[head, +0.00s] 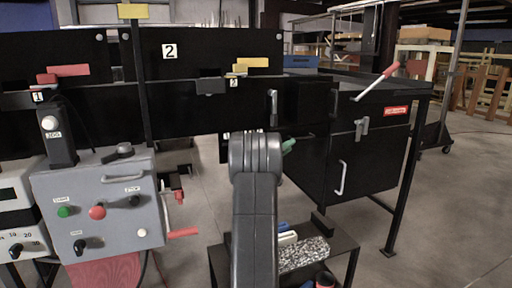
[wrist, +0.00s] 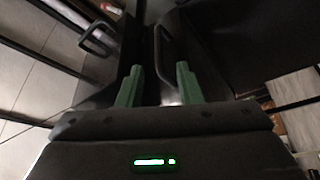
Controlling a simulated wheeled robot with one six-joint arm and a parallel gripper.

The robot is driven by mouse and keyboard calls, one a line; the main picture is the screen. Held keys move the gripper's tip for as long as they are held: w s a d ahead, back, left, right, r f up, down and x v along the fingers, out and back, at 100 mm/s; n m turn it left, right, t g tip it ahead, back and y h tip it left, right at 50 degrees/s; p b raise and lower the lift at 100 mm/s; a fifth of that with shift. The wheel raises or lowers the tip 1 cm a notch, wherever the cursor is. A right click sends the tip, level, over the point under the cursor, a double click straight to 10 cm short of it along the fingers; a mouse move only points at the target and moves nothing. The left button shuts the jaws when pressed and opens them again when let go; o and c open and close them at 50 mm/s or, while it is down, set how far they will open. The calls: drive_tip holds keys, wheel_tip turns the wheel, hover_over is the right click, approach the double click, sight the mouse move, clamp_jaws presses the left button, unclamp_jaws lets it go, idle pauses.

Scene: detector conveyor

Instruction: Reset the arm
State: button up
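My arm (head: 255,210) rises in the lower middle of the head view, in front of the black machine. My gripper (wrist: 159,88) shows in the wrist view as two green fingers standing apart with a gap between them. No held object can be made out in the gap. In the head view only a bit of green fingertip shows to the right of my arm's top; the rest of the gripper is hidden behind the arm. A dark bar handle (wrist: 166,48) lies beyond the fingers in the wrist view; whether they touch it cannot be told.
A grey control box (head: 105,205) with red and green buttons stands at left. A black cabinet (head: 345,150) with handles and a red-tipped lever (head: 376,80) stands right of my arm. A low black table (head: 345,240) with a speckled block (head: 303,254) is close by. Open floor lies at right.

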sight(306, 138)
drive_tip(key=x, duration=0.9)
drive_tip(key=shift+d+r+p, duration=0.1)
drive_tip(key=shift+d+p, duration=0.1)
drive_tip(key=shift+p, duration=0.2)
drive_tip(key=shift+s+d, duration=0.15)
drive_tip(key=shift+s, duration=0.3)
drive_tip(key=shift+w, duration=0.15)
